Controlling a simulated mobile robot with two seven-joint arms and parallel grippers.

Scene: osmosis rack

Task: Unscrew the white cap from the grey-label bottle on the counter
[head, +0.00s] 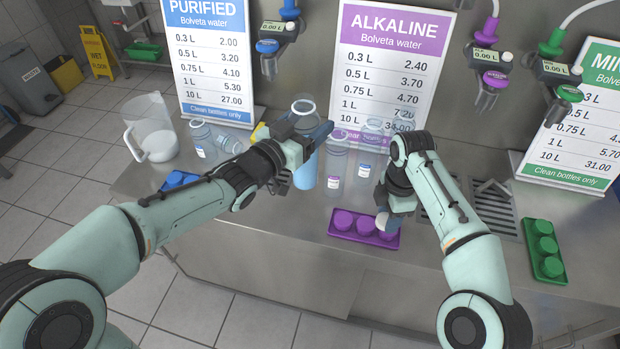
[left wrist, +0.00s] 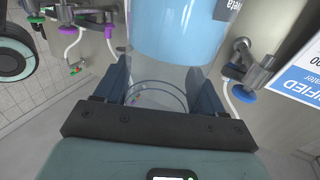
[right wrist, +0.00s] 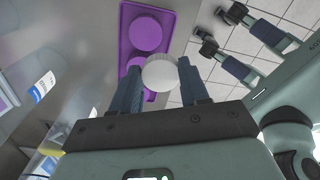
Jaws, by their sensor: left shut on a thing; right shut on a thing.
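A clear bottle with blue liquid (head: 306,170) stands upright on the counter, its mouth open and uncapped. My left gripper (head: 303,128) is shut around its upper part. In the left wrist view the blue liquid (left wrist: 180,35) and the edge of a grey label (left wrist: 226,8) show beyond the fingers. The white cap (right wrist: 160,72) is between the fingertips of my right gripper (right wrist: 160,80), which is shut on it. In the head view the right gripper (head: 388,218) is low over the right end of the purple tray; whether the cap touches anything is unclear.
The purple tray (head: 333,233) holds purple caps. A green tray (head: 541,270) is at the right, a blue one (head: 163,186) at the left. Several clear bottles (head: 366,150) stand close right of the held bottle. A white jug (head: 155,145) is at the left.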

